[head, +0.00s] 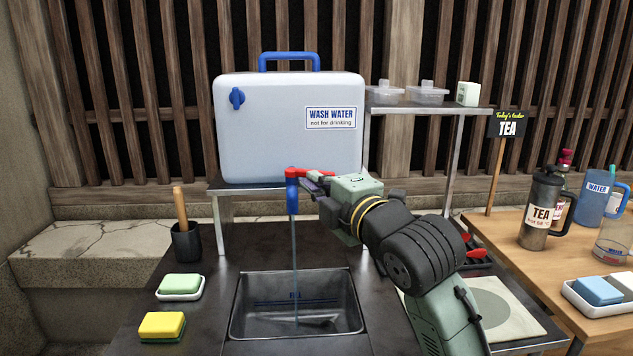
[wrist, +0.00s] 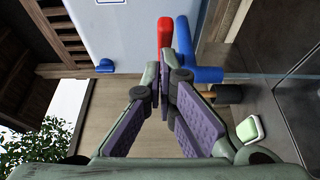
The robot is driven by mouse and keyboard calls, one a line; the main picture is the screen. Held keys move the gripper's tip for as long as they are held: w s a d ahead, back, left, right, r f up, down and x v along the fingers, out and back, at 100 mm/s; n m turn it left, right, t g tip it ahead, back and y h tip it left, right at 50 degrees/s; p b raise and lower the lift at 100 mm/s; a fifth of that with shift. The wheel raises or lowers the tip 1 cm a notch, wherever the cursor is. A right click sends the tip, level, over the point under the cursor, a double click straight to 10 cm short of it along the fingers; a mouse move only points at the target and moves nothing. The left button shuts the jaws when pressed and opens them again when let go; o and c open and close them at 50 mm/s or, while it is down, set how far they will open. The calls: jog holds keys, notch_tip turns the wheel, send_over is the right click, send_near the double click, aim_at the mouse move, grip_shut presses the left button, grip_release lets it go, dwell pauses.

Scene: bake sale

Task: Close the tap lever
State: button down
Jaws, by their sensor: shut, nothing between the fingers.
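The white wash water tank (head: 270,135) stands on a metal stand, with a blue tap (head: 292,198) below its front. The red tap lever (head: 297,173) sits on top of the tap and points right in the head view. A thin stream of water (head: 295,255) runs from the tap into the metal basin (head: 348,275). My gripper (head: 322,180) is shut and empty, its fingertips close to the lever's end. The wrist view shows the fingertips (wrist: 166,75) just short of the red lever (wrist: 164,35) and blue tap (wrist: 183,45). I cannot tell whether they touch.
A black cup (head: 187,242) with a wooden handle, a green soap (head: 180,284) and a yellow sponge (head: 162,325) lie left of the basin. A wooden table (head: 510,245) with jugs stands at right.

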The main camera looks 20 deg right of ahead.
jog(key=d+n+y+b, duration=0.1)
jog(key=w+d+n+y+b, duration=0.1)
jog(key=y, duration=0.1)
jog(key=n+g+y+b, duration=0.1)
jog(key=shift+w+d+y, duration=0.3)
jog(key=shift+d+y, duration=0.1)
jog(key=shift+a, duration=0.1)
dwell(0.4)
